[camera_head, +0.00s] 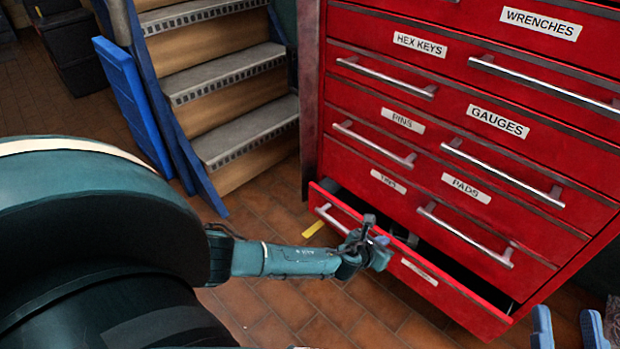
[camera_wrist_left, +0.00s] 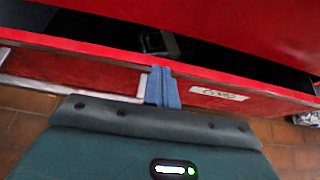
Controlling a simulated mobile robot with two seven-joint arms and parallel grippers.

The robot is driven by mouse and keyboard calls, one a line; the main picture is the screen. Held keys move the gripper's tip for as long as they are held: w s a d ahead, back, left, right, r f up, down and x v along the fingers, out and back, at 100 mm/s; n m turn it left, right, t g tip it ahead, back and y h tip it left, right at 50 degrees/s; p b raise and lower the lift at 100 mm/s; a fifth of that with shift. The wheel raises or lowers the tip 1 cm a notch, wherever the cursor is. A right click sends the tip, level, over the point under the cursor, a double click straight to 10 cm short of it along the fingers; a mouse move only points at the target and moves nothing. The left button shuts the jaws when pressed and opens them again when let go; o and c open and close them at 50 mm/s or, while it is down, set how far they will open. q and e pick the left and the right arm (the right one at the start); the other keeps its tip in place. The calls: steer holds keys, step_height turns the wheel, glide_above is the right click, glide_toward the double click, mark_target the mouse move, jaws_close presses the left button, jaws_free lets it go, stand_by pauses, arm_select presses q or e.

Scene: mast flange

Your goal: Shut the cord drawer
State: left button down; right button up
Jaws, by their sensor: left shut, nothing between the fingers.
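The cord drawer is the red bottom drawer (camera_head: 455,297) of the tool cabinet, pulled partly out with a dark gap behind its front. Its front (camera_wrist_left: 90,72) crosses the left wrist view, with a white label (camera_wrist_left: 218,93) right of the fingers. A dark object shows inside. My left gripper (camera_head: 380,254) is shut and empty at the drawer front, near its handle (camera_head: 336,220). Its blue fingertips (camera_wrist_left: 162,86) overlap the front in the wrist view; I cannot tell whether they touch it. My right gripper (camera_head: 567,330) is open and empty at the lower right.
The red cabinet (camera_head: 590,245) has other labelled drawers above, such as PADS and GAUGES, all shut. Stairs (camera_head: 240,130) with a blue side rail stand left of it. A yellow strip (camera_head: 314,229) lies on the tiled floor. Floor in front of the drawer looks clear.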

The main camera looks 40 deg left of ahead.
arm_select(q)
steer(key=shift+w+d, duration=0.1)
steer(key=shift+w, duration=0.9)
arm_select(e)
steer(key=shift+w, duration=0.4)
steer(key=shift+r, duration=0.1)
arm_select(q)
steer(key=shift+s, duration=0.1)
arm_select(e)
steer(key=shift+d, duration=0.1)
